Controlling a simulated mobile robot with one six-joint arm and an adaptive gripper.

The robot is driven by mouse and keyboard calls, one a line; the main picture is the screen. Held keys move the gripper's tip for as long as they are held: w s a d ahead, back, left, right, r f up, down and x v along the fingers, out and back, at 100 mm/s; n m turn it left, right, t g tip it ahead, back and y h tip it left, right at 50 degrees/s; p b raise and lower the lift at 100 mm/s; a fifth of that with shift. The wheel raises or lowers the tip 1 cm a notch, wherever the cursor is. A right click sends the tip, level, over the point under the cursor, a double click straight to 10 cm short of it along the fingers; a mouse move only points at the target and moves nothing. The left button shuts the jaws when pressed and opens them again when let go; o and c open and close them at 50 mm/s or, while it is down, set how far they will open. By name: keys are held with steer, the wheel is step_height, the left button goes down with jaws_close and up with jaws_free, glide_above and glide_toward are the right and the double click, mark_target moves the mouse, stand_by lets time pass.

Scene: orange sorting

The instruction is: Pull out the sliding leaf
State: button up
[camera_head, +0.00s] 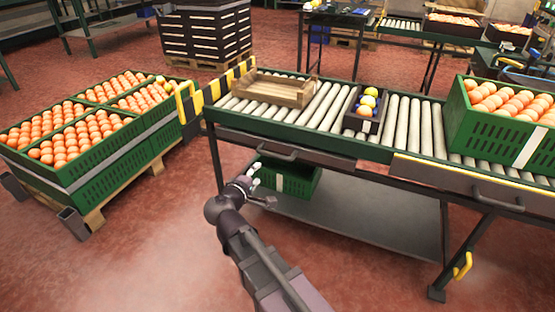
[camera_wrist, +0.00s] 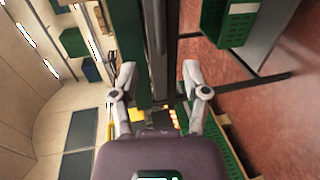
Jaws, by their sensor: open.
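A green-framed roller table (camera_head: 345,149) stands in front of me. Under its front edge, on the left, is a long dark panel (camera_head: 325,158) with a dark bar handle (camera_head: 277,152). A second, greyer panel (camera_head: 445,178) on the right has its own handle (camera_head: 498,200). I cannot tell for certain which is the sliding leaf; neither visibly stands far out. My gripper (camera_head: 262,184) is open and empty, below and slightly left of the left handle, apart from it. In the wrist view, my gripper (camera_wrist: 159,72) has its fingers spread either side of a dark upright bar.
On the rollers are a wooden tray (camera_head: 292,76), a small dark box (camera_head: 352,124) with fruit and a green crate (camera_head: 470,128) of oranges. A green crate (camera_head: 300,184) sits on the lower shelf. Full green crates (camera_head: 100,165) stand on a pallet at left. Red floor is clear in front.

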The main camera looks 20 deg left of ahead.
mark_target(274, 157)
steer(key=shift+w, duration=0.1)
steer(key=b+x, duration=0.3)
steer(key=x, duration=1)
steer(key=shift+w+d+f, duration=0.1)
steer(key=shift+w, duration=0.25)
